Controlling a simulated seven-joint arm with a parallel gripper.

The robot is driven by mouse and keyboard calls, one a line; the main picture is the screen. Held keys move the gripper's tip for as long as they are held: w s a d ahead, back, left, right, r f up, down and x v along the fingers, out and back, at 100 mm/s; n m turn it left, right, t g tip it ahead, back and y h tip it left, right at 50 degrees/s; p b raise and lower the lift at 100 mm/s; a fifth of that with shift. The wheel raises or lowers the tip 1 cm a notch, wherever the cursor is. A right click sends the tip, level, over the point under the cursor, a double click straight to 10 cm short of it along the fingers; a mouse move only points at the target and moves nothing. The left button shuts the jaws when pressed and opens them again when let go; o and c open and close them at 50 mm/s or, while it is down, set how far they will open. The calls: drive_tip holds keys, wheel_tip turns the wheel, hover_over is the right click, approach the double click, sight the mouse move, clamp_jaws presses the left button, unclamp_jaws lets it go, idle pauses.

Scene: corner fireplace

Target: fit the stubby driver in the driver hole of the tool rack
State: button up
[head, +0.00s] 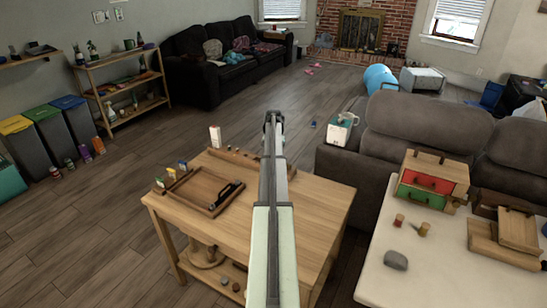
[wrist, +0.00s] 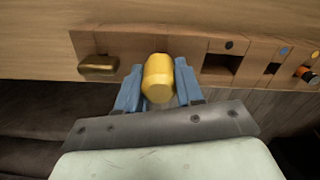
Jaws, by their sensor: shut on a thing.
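My gripper (wrist: 158,88) has blue fingers shut on the sides of a stubby yellow handle, the stubby driver (wrist: 158,75). Its far end and shaft are hidden, so I cannot tell whether it enters a hole. The wooden tool rack (wrist: 190,45) runs across the wrist view behind it. To the right of the driver are a larger square hole under a black dot and a smaller one under a blue dot. In the head view my gripper (head: 273,120) is over the wooden table, above the rack's (head: 233,157) right part; the driver is hidden there.
A brass-coloured piece (wrist: 98,67) sticks out of the rack at left, and an orange and black piece (wrist: 306,74) at right. A wooden tray (head: 200,190) with a black tool lies on the table (head: 240,235). A white box (head: 215,136) stands behind the rack.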

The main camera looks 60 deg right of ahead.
drive_tip(key=shift+f, duration=0.4)
idle(0.3)
drive_tip(key=o, duration=1.2)
wheel_tip(320, 180, up, 14)
drive_tip(key=shift+f, duration=0.1)
